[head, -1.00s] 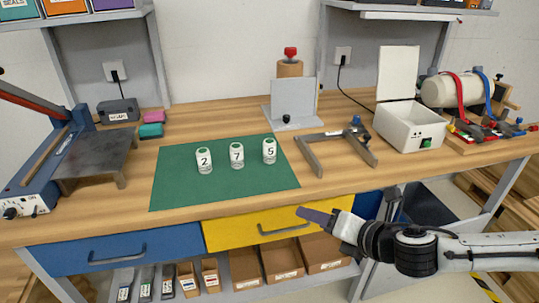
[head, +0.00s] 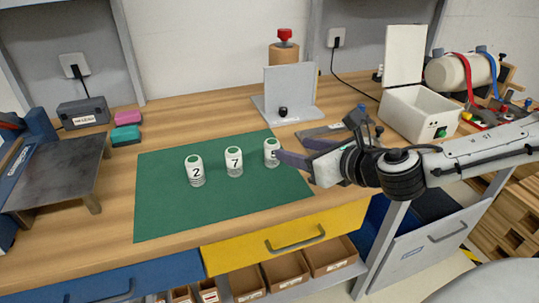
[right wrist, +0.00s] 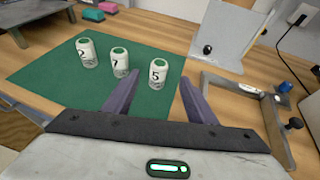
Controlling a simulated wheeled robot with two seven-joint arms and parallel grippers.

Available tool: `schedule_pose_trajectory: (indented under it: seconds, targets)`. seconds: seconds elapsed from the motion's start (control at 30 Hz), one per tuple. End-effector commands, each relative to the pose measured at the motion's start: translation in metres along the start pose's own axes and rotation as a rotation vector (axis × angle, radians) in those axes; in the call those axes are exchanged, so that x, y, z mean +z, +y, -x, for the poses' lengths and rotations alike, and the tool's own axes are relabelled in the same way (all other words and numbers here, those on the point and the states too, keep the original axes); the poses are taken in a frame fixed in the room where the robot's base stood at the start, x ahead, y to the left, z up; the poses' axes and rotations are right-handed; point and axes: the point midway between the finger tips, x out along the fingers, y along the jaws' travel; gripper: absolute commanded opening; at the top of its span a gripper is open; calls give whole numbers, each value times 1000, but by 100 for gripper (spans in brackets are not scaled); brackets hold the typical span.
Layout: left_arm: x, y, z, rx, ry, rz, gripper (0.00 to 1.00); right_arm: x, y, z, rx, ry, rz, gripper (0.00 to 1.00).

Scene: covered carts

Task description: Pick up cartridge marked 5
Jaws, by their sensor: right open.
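The cartridge marked 5 (head: 271,152) is a white cylinder with a green top, standing upright at the right of the green mat (head: 220,205). In the head view my right gripper partly covers it. My right gripper (head: 281,158) comes in from the right. In the right wrist view the cartridge marked 5 (right wrist: 158,74) stands ahead of and between the two open fingers (right wrist: 158,90), apparently not gripped. The cartridges marked 7 (head: 234,161) and 2 (head: 195,171) stand upright to its left. My left gripper is not in view.
A grey plate stand (head: 290,95) is behind the mat, with a grey frame (right wrist: 240,95) to its right. A white open box (head: 420,110) stands at the right. The front half of the mat is clear.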

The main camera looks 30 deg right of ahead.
Motion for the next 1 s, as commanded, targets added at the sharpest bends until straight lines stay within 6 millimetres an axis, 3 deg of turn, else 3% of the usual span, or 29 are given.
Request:
schedule_pose_trajectory:
  seconds: [0.2, 0.63, 1.0]
  targets:
    - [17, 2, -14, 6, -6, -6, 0, -6, -2, -21, -3, 3, 3, 52]
    - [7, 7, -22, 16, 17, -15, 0, -1, 0, -40, 0, 2, -1, 52]
    - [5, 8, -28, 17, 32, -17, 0, 1, 0, -80, 0, 1, -1, 52]
